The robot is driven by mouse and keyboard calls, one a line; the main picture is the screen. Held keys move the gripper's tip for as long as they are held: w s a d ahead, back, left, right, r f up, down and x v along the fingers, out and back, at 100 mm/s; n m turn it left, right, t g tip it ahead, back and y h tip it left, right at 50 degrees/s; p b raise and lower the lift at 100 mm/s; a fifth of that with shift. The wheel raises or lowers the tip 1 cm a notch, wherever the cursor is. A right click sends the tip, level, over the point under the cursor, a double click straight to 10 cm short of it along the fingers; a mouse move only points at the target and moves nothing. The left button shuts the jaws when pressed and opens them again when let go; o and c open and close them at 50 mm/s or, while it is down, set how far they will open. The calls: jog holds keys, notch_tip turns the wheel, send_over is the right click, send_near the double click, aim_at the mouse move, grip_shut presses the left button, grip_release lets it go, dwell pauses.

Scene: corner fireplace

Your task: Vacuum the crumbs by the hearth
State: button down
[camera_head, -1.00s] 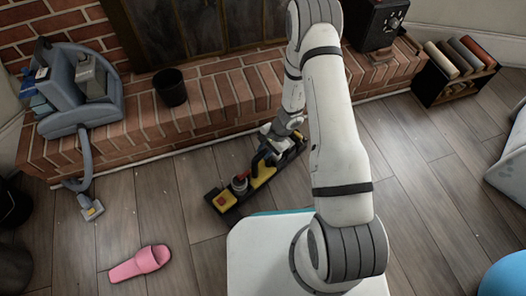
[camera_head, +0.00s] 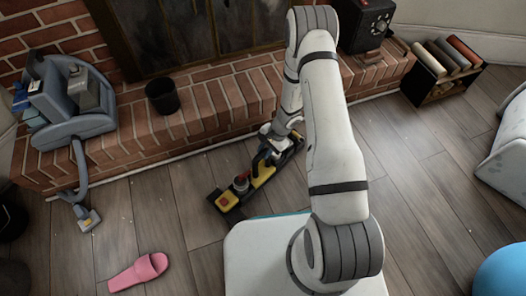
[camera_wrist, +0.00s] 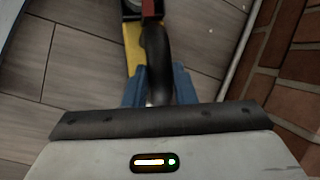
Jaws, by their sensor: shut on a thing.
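A black and yellow handheld vacuum (camera_head: 263,176) lies low over the floor in front of the hearth (camera_head: 215,115), its red-marked front end toward the lower left. I cannot tell whether it touches the boards. My gripper (camera_head: 272,150) is shut on its dark handle. In the wrist view, the blue fingers of my gripper (camera_wrist: 160,88) flank the curved black handle, and the yellow body (camera_wrist: 133,45) runs beyond it. A few pale specks show on the floorboards near the hearth, too small to tell for sure as crumbs.
A grey canister vacuum (camera_head: 72,112) stands on the hearth at left, its hose ending in a floor nozzle (camera_head: 88,220). A black bucket (camera_head: 163,96) stands on the bricks.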

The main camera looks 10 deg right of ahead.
jog(key=w+d+r+p, duration=0.2)
jog(key=d+r+p, duration=0.1)
jog(key=r+p, duration=0.2)
jog(key=shift+w+r, duration=0.3)
jog(key=shift+r, duration=0.45)
dwell(1.9)
jog(key=shift+r, duration=0.3)
dwell(0.5)
